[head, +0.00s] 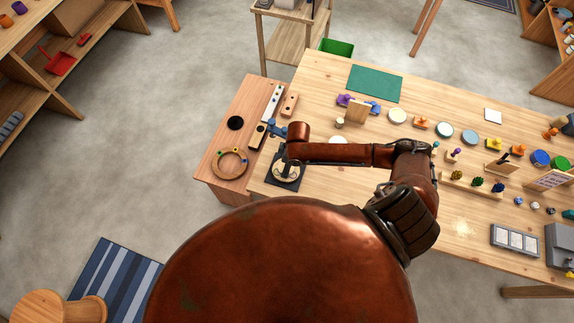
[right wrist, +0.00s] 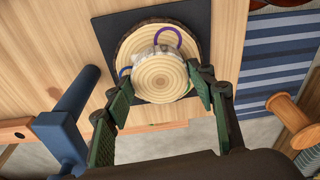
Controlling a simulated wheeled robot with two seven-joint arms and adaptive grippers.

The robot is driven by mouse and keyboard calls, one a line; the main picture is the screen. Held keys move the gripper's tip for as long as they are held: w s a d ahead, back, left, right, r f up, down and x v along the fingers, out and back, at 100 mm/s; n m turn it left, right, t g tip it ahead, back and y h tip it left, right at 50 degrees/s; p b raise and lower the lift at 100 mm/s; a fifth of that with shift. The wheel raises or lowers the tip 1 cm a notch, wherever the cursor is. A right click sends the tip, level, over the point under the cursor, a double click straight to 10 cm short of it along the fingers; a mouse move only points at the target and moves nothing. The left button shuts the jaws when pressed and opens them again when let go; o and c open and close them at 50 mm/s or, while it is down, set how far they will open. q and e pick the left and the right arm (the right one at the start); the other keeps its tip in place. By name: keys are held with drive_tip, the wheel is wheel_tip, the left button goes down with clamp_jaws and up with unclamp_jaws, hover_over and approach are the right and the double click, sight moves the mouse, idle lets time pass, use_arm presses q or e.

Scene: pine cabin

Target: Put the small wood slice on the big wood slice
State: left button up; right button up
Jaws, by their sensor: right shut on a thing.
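The small wood slice (right wrist: 160,80), a pale disc with growth rings, sits between the two green fingers of my right gripper (right wrist: 160,84) in the right wrist view. The gripper is shut on it. The big wood slice (right wrist: 134,44), with a dark bark rim, lies behind it on a black square mat (right wrist: 202,18). The small slice overlaps the big one in this view; whether they touch, I cannot tell. In the head view my right gripper (head: 285,158) is over the mat (head: 283,184), partly hiding the slices. My left gripper is not in view.
A blue peg-like thing (right wrist: 68,124) stands beside my gripper. A wooden ring (head: 229,176) and black disc (head: 235,123) lie to the left. Several small items fill the table's right side.

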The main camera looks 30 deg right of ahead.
drive_tip(key=shift+f, duration=0.15)
drive_tip(key=o, duration=1.1)
drive_tip(key=shift+f, duration=0.1)
drive_tip(key=shift+o, duration=0.2)
wheel_tip(320, 180, up, 12)
drive_tip(key=s+d, duration=0.1)
drive_tip(key=shift+d, duration=0.15)
